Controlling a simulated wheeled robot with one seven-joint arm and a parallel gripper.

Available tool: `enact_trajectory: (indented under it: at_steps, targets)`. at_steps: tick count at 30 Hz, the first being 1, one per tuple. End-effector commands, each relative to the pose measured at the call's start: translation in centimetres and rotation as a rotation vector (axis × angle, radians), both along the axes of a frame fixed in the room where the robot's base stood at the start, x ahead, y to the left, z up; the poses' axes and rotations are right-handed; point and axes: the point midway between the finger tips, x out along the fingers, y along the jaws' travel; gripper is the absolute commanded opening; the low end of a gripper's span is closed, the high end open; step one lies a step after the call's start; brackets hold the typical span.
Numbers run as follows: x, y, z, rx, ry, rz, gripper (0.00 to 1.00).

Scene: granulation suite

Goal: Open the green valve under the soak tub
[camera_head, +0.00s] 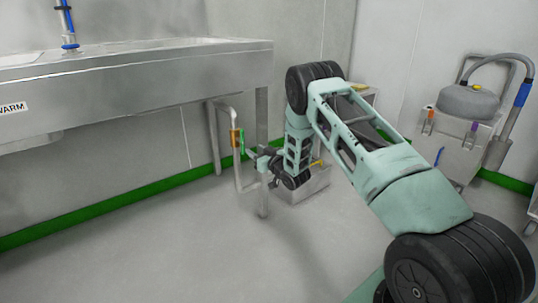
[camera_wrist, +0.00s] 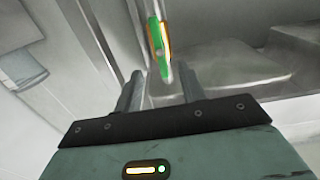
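The steel soak tub (camera_head: 140,78) stands at the left in the head view. Below its right end a pipe (camera_head: 236,171) carries an orange valve body (camera_head: 235,137) with a green handle (camera_head: 243,140). My gripper (camera_head: 250,158) is low beside the pipe, close to the handle. In the wrist view the green handle (camera_wrist: 158,45) lies lengthwise in front of the orange part, its lower end near the gap between my fingers. My gripper (camera_wrist: 158,80) is open, with nothing clearly held. Whether a finger touches the handle cannot be told.
A tub leg (camera_head: 262,110) stands right beside the pipe and my gripper. A steel box (camera_head: 312,187) is on the floor behind my wrist. A cart (camera_head: 455,148) with a hose stands at the right. The floor (camera_head: 150,245) in front is clear.

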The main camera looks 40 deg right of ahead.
Motion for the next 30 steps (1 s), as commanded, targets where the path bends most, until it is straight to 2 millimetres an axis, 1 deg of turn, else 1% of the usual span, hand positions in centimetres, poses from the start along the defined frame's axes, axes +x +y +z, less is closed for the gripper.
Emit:
enact_trajectory:
  at_steps: [1,6,9,12,18,30]
  targets:
    - [-1.3,-0.2,0.3,0.001,0.005,-0.003,0.40]
    - [-4.7,-0.2,0.2,0.000,0.003,-0.003,0.40]
    - [-6.1,-0.3,0.1,0.000,0.003,-0.002,0.40]
    - [-7.0,-0.3,0.0,0.000,0.002,-0.001,0.40]
    - [-7.6,-0.3,-0.1,-0.001,0.000,-0.001,0.40]
    - [-7.6,-0.3,-0.1,-0.001,0.001,-0.001,0.40]
